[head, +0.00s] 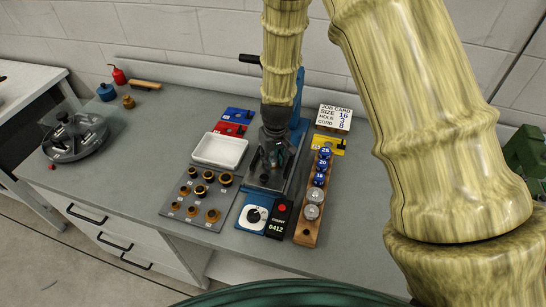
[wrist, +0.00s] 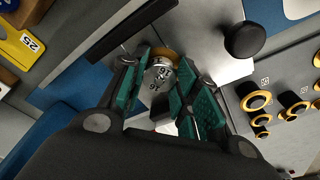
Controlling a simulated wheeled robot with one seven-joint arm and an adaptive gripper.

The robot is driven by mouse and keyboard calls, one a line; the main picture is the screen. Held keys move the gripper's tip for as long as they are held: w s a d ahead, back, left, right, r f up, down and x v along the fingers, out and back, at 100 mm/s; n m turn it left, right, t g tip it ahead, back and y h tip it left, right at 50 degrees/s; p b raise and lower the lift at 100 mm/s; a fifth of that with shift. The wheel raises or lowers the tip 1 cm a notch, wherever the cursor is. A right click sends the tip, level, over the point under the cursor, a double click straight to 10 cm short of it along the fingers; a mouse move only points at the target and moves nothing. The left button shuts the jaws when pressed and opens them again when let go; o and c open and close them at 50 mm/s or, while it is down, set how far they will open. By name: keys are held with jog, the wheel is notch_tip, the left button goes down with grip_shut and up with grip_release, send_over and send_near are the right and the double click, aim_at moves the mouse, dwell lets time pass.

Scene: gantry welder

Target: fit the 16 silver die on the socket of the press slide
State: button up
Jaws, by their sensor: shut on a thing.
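My gripper (wrist: 163,82) is shut on the silver die (wrist: 159,78), marked 16, seen between its green-padded fingers in the wrist view. A brass-coloured round part (wrist: 163,53) shows right beside the die's far end; I cannot tell whether they touch or whether the die sits in a socket. In the head view my gripper (head: 275,150) is at the press (head: 268,177), below its blue frame. There the arm and fingers hide the die and the slide's socket.
A wooden rack (head: 305,232) with blue and silver dies stands right of the press. A white tray (head: 219,151) and a grey board (head: 190,218) of brass and black rings lie left. The blue dial box (head: 253,214) and black counter (head: 279,219) lie in front. The job card (head: 334,118) reads size 16.

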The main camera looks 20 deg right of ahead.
jog(key=shift+f, duration=0.2)
jog(key=o, duration=1.2)
jog(key=shift+o, duration=0.2)
jog(key=shift+r, duration=0.15)
notch_tip(320, 180, up, 12)
jog(key=s, duration=0.1)
jog(key=shift+s, duration=0.2)
